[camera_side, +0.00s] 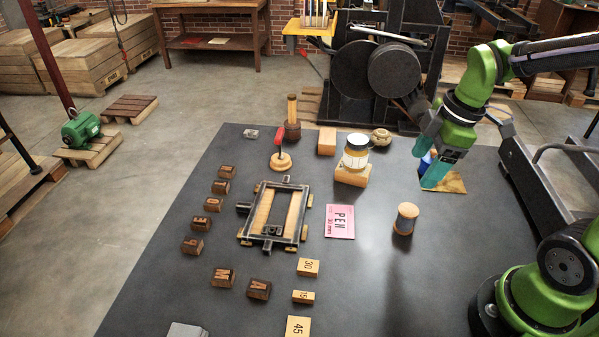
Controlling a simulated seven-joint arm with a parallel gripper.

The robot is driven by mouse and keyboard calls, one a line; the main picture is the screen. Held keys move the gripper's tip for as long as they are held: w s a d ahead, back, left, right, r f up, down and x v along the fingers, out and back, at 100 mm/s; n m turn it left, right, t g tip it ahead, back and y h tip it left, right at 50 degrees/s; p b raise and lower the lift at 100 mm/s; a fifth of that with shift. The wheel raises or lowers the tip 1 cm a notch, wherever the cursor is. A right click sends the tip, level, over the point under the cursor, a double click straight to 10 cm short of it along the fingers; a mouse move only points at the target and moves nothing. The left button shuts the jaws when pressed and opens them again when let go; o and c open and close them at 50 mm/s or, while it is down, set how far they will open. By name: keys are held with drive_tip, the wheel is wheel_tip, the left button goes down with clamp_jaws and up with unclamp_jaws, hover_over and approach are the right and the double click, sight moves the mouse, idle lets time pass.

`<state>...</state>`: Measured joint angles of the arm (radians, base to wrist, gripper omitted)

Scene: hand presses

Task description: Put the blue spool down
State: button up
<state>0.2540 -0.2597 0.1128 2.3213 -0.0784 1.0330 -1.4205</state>
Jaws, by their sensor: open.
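The blue spool (425,164) shows as a small patch of blue between the teal fingers of my gripper (427,167), at the right back of the dark table. The fingers hide most of it. My gripper points down and is open, with a finger on either side of the spool. A tan square mat (455,184) lies under and beside the fingers. I cannot tell whether the spool stands fully on the mat.
A wooden spool with a grey middle (405,219) stands in front. A jar on a wooden block (353,163) is to the left. A pink PEN card (340,222) and a metal frame (275,214) lie farther left. The table's right front is mostly clear.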

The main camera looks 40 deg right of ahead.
drive_tip(key=s+a+r+m+t, duration=0.2)
drive_tip(key=r+m, duration=0.1)
drive_tip(key=m, duration=0.4)
drive_tip(key=s+a+r+m+t+y, duration=0.1)
drive_tip(key=s+a+r+m+t, duration=0.1)
drive_tip(key=r+m, duration=0.2)
drive_tip(key=m, duration=0.3)
drive_tip(key=shift+a+t, duration=0.15)
drive_tip(key=shift+t, duration=0.15)
idle(0.4)
